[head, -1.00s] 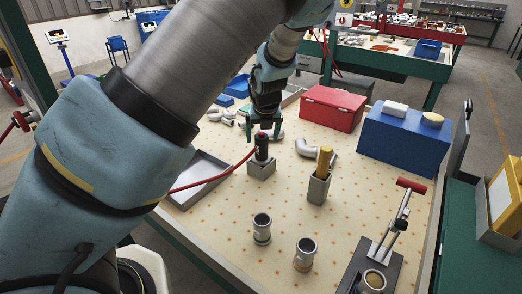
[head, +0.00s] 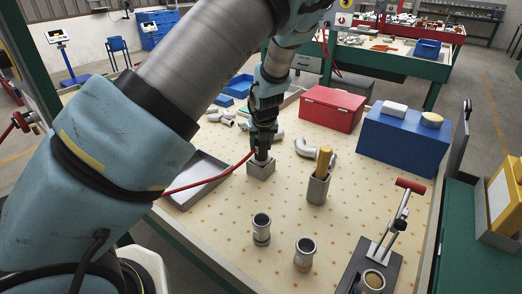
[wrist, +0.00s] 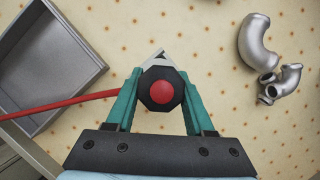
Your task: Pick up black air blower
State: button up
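The black air blower with a red round top (wrist: 161,92) stands upright in a grey square holder (head: 260,168) on the pegboard-like table. A red hose (wrist: 60,106) runs from it to the left. My gripper (wrist: 160,84) points down over the blower, with one green finger on each side of it. The fingers look open around it; any contact is hard to make out. In the head view my gripper (head: 264,138) hides most of the blower.
A grey tray (head: 196,194) lies left of the holder. Silver pipe elbows (wrist: 257,42) lie to the right. A second grey holder (head: 319,188) with a yellow-handled tool stands nearby. Two metal cups (head: 262,229) stand in front. Red and blue boxes (head: 404,142) stand behind.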

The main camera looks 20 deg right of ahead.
grip_shut()
jog(key=shift+r, duration=0.15)
dwell(0.4)
notch_tip(320, 180, up, 10)
jog(key=shift+f, duration=0.1)
dwell(0.3)
jog(key=shift+c, duration=0.5)
grip_release()
grip_shut()
